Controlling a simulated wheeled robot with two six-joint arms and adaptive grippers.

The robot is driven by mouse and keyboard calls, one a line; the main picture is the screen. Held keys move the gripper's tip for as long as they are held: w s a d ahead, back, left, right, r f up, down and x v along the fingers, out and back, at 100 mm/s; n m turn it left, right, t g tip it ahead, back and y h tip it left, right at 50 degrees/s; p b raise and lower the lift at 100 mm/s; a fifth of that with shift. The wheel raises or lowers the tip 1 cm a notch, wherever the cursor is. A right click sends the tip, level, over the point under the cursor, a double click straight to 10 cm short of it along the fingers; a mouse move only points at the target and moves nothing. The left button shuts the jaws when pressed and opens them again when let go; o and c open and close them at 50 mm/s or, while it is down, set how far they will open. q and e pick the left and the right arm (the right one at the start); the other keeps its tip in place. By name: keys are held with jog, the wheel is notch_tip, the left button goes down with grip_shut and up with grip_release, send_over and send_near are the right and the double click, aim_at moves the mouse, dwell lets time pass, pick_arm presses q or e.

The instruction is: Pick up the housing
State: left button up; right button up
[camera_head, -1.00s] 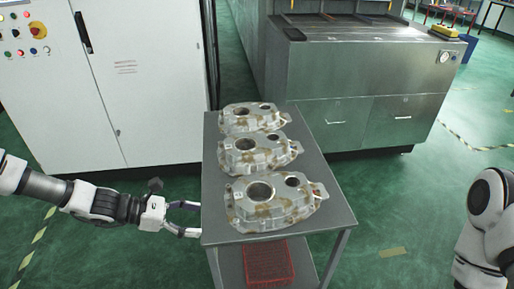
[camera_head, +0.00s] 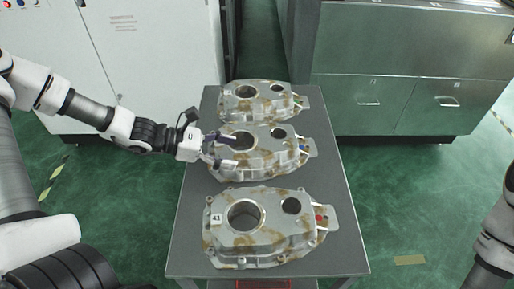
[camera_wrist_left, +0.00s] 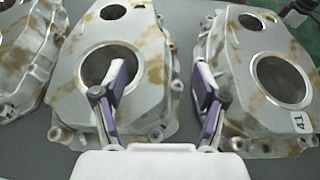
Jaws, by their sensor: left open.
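Three grey cast housings with brown stains stand in a row on a grey table. They are the far housing (camera_head: 262,101), the middle housing (camera_head: 270,155) and the near housing (camera_head: 265,238). My left gripper (camera_head: 222,150) is open and empty at the left end of the middle housing, partly covering it. In the left wrist view, my left gripper (camera_wrist_left: 164,88) has one finger over the large bore of the middle housing (camera_wrist_left: 150,75). Its other finger is at the edge of the near housing (camera_wrist_left: 265,85), which has a number label. My right gripper is out of view.
The table (camera_head: 200,210) has bare strips along its left and right sides. A white cabinet (camera_head: 150,60) stands behind at the left, and a metal machine (camera_head: 410,65) behind at the right. Part of a red basket (camera_head: 262,284) shows below the table.

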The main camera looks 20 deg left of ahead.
aim_at(251, 155)
pick_arm(q)
jog(key=shift+w+d+f, duration=0.1)
jog(key=shift+d+f, duration=0.15)
jog(key=shift+f, duration=0.1)
jog(key=x, duration=0.1)
jog(key=b+x, duration=0.1)
jog(key=x, duration=0.2)
jog(key=shift+w+a+f+b, duration=0.15)
jog(key=shift+w+a+b, duration=0.15)
jog(key=shift+w+b, duration=0.05)
jog(key=shift+w+d, duration=0.15)
jog(key=shift+d, duration=0.35)
jog(key=shift+a, duration=0.1)
grip_shut()
